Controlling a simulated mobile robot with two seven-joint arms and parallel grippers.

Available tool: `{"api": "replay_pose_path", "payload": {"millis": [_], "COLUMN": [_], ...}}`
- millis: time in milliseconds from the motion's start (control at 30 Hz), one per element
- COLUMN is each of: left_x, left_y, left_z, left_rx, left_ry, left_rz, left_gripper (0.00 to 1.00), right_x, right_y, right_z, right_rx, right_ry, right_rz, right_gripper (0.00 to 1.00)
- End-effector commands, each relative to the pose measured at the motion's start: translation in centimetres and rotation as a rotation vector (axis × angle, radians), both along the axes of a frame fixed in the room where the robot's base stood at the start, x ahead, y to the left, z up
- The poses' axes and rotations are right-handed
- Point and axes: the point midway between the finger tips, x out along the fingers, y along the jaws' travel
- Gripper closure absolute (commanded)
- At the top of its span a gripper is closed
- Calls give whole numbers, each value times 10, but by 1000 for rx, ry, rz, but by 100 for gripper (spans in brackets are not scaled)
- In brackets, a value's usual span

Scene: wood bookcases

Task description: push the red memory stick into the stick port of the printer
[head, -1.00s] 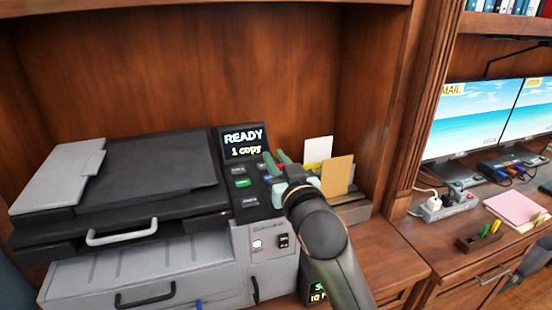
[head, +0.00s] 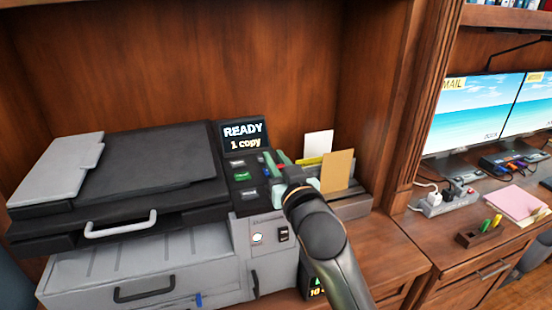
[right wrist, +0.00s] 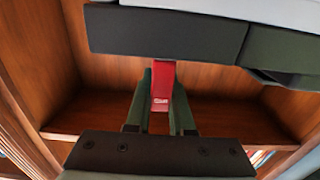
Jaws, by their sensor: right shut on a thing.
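My right gripper (head: 274,161) is at the right end of the printer (head: 140,165), beside its control panel. In the right wrist view, its two green fingers (right wrist: 161,108) are shut on the red memory stick (right wrist: 163,85). The stick points away from the gripper, and its far end meets the edge of a dark printer block (right wrist: 165,32) in that picture. I cannot tell whether it touches the block or is inside a port. The stick port itself is not seen. My left gripper is not in view.
A holder (head: 350,205) with white and tan cards stands just right of my gripper. The printer's display (head: 243,136) reads READY, 1 copy. The bookcase's wooden side panel (head: 365,110) rises farther right. A power strip (head: 448,200) and monitors are on the right desk.

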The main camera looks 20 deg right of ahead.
Motion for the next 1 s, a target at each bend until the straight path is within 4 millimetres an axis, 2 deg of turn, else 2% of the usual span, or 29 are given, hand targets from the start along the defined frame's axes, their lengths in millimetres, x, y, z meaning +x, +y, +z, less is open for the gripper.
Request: {"api": "replay_pose_path", "payload": {"millis": [400, 433, 733, 1000], "left_x": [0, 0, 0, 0], "left_y": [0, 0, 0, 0], "left_z": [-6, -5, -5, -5], "left_rx": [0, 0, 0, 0], "left_ry": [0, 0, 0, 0], "left_rz": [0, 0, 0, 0], "left_gripper": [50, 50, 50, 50], "right_x": [0, 0, 0, 0], "right_y": [0, 0, 0, 0], "right_z": [-12, -12, -11, -10], "right_rx": [0, 0, 0, 0], "right_ry": [2, 2, 1, 1], "right_rz": [0, 0, 0, 0], "right_gripper": [100, 78, 44, 44]}}
